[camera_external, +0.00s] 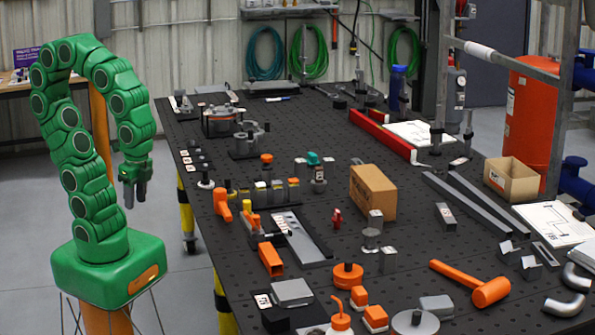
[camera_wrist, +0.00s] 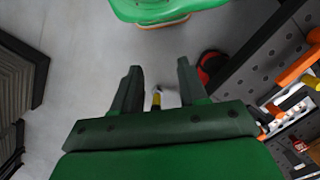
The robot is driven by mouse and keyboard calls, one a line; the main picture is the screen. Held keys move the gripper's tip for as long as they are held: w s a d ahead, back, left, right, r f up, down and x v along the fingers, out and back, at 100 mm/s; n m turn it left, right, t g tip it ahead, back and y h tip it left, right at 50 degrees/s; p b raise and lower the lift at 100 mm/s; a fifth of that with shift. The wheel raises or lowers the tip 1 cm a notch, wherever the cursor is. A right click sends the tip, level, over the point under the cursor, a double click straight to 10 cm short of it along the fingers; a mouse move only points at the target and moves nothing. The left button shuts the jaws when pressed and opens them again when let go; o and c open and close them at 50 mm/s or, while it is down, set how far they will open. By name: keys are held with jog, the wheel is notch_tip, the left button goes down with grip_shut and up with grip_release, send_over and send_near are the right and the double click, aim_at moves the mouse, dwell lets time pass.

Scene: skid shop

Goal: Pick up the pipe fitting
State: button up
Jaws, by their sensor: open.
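Two grey curved pieces that look like pipe elbows lie at the near right corner of the black perforated table (camera_external: 330,205); one pipe fitting (camera_external: 565,306) is nearer and the other pipe fitting (camera_external: 577,278) is just behind it. I cannot tell which one the task means. My gripper (camera_external: 135,200) hangs pointing down left of the table, far from both elbows. In the wrist view my gripper (camera_wrist: 159,68) is open, with nothing between its fingers and the floor below. No elbow can be made out in the wrist view.
The table is crowded: an orange mallet (camera_external: 480,284), a cardboard box (camera_external: 372,192), an open carton (camera_external: 512,178), a red rail (camera_external: 382,135) and several clamps and blocks. A metal frame and an orange cylinder (camera_external: 532,120) stand behind the right side.

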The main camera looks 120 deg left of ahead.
jog(key=o, duration=0.8)
